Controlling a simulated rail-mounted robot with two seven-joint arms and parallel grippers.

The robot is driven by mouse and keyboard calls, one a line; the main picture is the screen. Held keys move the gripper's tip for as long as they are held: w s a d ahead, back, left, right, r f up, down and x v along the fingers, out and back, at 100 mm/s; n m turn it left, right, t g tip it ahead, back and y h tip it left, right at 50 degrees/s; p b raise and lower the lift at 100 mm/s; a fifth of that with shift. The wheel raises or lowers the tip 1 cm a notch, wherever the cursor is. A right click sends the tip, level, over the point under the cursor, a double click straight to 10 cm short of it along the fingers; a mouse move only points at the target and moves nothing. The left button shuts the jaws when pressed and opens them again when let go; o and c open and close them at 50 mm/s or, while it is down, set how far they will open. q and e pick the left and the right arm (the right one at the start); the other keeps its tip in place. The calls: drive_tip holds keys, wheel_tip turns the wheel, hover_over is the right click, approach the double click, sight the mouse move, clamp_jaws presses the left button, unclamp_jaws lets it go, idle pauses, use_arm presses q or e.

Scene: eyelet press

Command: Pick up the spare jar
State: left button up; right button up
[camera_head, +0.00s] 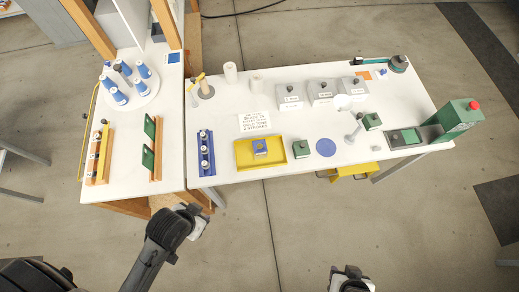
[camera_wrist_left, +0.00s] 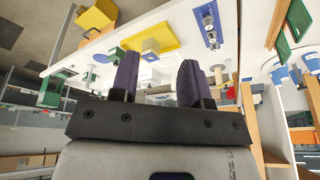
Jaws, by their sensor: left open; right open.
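I cannot tell for sure which thing is the spare jar. Two plain white cylinders (camera_head: 230,72) stand upright at the back of the table, and blue-and-white bottle-like containers (camera_head: 118,95) stand on a round white stand at the left. My left gripper (camera_head: 202,222) is in front of the table's near edge, apart from everything. Its two dark fingers (camera_wrist_left: 158,80) are apart and empty in the left wrist view. My right gripper (camera_head: 350,272) is at the bottom of the head view, off the table, open, with nothing seen in it.
A yellow tray (camera_head: 242,166) holds a blue-topped block. A blue rack (camera_head: 206,165) stands left of it. Labelled grey boxes (camera_head: 322,98) stand behind. A green press (camera_head: 456,118) stands at the right end. Orange-based racks (camera_head: 96,165) and green plates (camera_head: 149,128) are on the left table.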

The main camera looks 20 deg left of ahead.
use_arm(q)
drive_tip(key=shift+o, duration=0.4)
drive_tip(key=o, duration=0.9)
drive_tip(key=shift+d, duration=0.15)
